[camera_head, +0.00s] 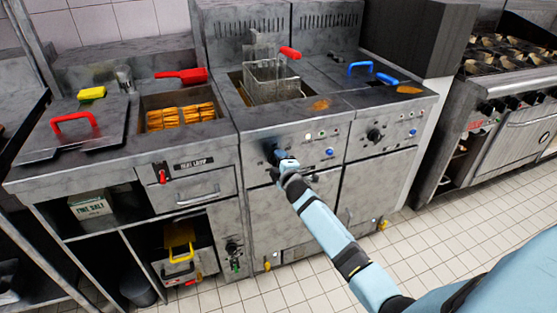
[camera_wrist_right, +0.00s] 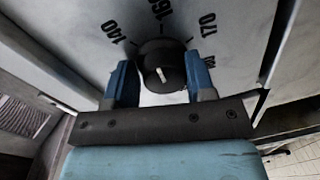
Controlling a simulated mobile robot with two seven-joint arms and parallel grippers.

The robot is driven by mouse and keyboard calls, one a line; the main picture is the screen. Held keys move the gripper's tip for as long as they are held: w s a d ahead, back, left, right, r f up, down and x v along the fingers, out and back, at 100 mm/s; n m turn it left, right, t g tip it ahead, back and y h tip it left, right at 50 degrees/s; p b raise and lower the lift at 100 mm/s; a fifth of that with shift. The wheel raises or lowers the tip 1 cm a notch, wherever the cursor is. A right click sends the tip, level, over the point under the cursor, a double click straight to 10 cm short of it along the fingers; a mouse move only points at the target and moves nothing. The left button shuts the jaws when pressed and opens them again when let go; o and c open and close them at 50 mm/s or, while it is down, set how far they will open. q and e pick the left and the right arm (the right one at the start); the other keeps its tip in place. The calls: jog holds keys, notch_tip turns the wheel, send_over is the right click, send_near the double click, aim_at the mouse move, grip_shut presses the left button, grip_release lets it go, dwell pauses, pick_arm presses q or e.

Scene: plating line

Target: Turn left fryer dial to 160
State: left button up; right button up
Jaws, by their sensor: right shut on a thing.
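The left fryer dial is a round black knob (camera_wrist_right: 163,70) with a short white mark, seen in the right wrist view. Printed numbers curve above it: 140 at the left, one that looks like 160 near the top, 170 at the right. The mark is nearly upright, but I cannot tell exactly which number it points to. My right gripper (camera_wrist_right: 163,84) has its blue fingers on both sides of the dial, shut on it. In the head view my right gripper (camera_head: 279,156) is at the left fryer's front panel (camera_head: 300,137) and largely hides the dial. My left gripper is out of view.
A wire basket (camera_head: 272,82) with a red handle sits in the left fryer. The right fryer has its own black dial (camera_head: 375,135) and blue handles. A fries tray (camera_head: 180,117) is at the left, a stove (camera_head: 510,65) at the right. The tiled floor in front is clear.

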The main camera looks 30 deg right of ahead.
jog(key=shift+s+d+f+m, duration=0.1)
jog(key=shift+f+m, duration=0.1)
jog(key=shift+m, duration=0.5)
pick_arm(q)
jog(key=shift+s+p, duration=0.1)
jog(key=shift+p, duration=0.4)
pick_arm(e)
jog(key=shift+f+m, duration=0.1)
jog(key=shift+m, duration=0.7)
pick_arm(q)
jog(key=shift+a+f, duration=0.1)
pick_arm(e)
jog(key=shift+f, duration=0.1)
jog(key=o, duration=0.8)
